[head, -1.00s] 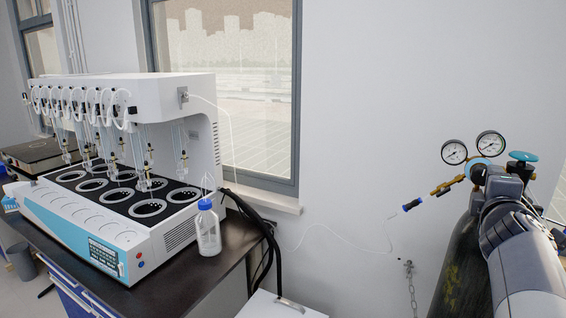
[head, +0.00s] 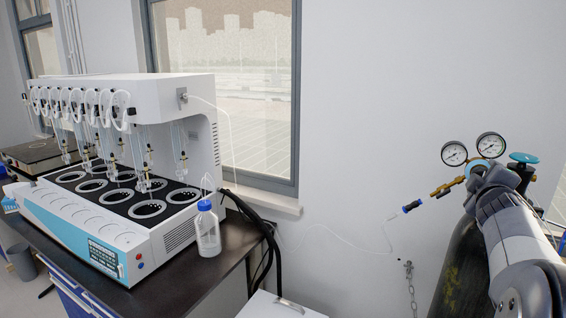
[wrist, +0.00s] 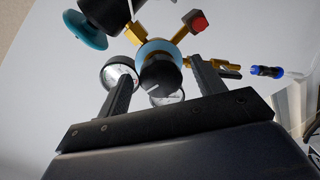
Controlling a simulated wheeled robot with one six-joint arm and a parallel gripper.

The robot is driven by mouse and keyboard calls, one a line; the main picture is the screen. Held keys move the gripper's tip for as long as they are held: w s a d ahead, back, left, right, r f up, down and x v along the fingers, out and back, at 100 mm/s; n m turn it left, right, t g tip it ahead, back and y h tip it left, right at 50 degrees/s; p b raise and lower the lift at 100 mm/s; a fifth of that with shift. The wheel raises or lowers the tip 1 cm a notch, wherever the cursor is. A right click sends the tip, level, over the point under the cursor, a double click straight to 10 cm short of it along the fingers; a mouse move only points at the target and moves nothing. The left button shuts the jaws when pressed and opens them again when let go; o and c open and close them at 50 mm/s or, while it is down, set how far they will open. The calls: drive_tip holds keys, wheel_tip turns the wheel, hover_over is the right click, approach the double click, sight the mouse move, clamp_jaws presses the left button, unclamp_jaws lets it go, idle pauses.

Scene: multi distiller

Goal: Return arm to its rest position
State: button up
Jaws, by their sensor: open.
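My gripper (wrist: 162,72) is open in the wrist view, its two black fingers spread apart. Between and beyond the fingers is the gas regulator, with a round black and light-blue knob (wrist: 160,68), a pressure gauge (wrist: 119,73) and brass fittings. I cannot tell whether the fingers touch it. In the head view my grey and white arm stands at the right, in front of the dark gas cylinder (head: 455,275). The gripper's fingers do not show clearly there. Two gauges (head: 454,153) and a teal valve knob (head: 523,157) show above the arm.
A white multi distiller (head: 150,100) with several heating wells stands on a dark bench (head: 190,265) at the left. A blue-capped bottle (head: 207,232) is at its right corner. A chain (head: 411,285) hangs on the wall beside the cylinder.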

drive_tip(key=m+t+p, duration=0.1)
drive_tip(key=m+p, duration=0.2)
drive_tip(key=m, duration=1)
drive_tip(key=shift+f+m, duration=0.15)
drive_tip(key=shift+m, duration=0.15)
drive_tip(key=shift+a+f, duration=0.1)
drive_tip(key=shift+a, duration=0.1)
